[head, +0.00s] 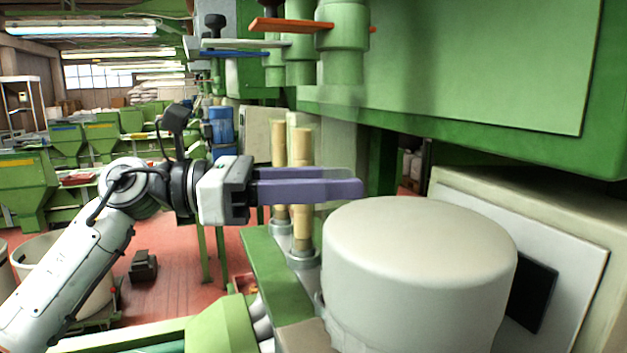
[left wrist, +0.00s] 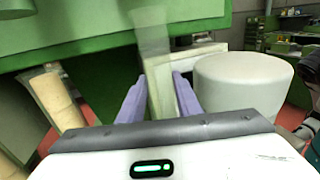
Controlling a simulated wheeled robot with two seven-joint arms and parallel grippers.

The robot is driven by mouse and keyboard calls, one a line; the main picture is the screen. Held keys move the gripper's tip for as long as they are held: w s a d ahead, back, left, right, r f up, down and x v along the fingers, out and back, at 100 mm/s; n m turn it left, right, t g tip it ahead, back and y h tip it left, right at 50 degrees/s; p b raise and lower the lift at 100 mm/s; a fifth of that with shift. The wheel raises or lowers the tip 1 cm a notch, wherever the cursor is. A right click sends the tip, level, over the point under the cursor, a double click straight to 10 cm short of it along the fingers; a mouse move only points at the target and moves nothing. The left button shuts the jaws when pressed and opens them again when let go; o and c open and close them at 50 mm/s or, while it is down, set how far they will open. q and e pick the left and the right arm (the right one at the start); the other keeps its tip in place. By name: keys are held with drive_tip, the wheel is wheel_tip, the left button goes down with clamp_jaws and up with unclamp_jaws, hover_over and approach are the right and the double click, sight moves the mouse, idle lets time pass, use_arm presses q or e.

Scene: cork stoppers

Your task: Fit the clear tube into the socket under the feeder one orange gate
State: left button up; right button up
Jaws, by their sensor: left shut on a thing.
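The clear tube (head: 338,138) stands roughly upright between the purple fingers of my left gripper (head: 345,183), which is shut on it. The left wrist view shows the tube (left wrist: 155,60) rising between both fingers (left wrist: 158,98). The orange gate (head: 290,25) crosses the green feeder spout (head: 343,62) above. The tube's top is close under this spout and looks nearly in line with it. The picture does not settle whether the top is inside the socket. The tube's lower end is hidden behind the fingers and white drum. My right gripper is not in view.
A large white drum (head: 420,265) stands close at right of the fingers. Two cork-filled tubes (head: 301,165) stand behind the gripper, under the white gate (head: 245,43) and blue gate (head: 235,53). A green machine body (head: 470,60) overhangs at upper right.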

use_arm(q)
drive_tip(key=shift+w+d, duration=0.15)
drive_tip(key=shift+d, duration=0.4)
drive_tip(key=shift+a+f+b, duration=0.45)
drive_tip(key=shift+f+b, duration=1.3)
drive_tip(key=shift+f, duration=0.15)
idle(1.5)
drive_tip(key=o, duration=1.2)
drive_tip(key=shift+c, duration=0.2)
drive_tip(key=a+b, duration=0.2)
drive_tip(key=a, duration=0.8)
drive_tip(key=shift+s+a, duration=0.15)
drive_tip(key=shift+s, duration=0.15)
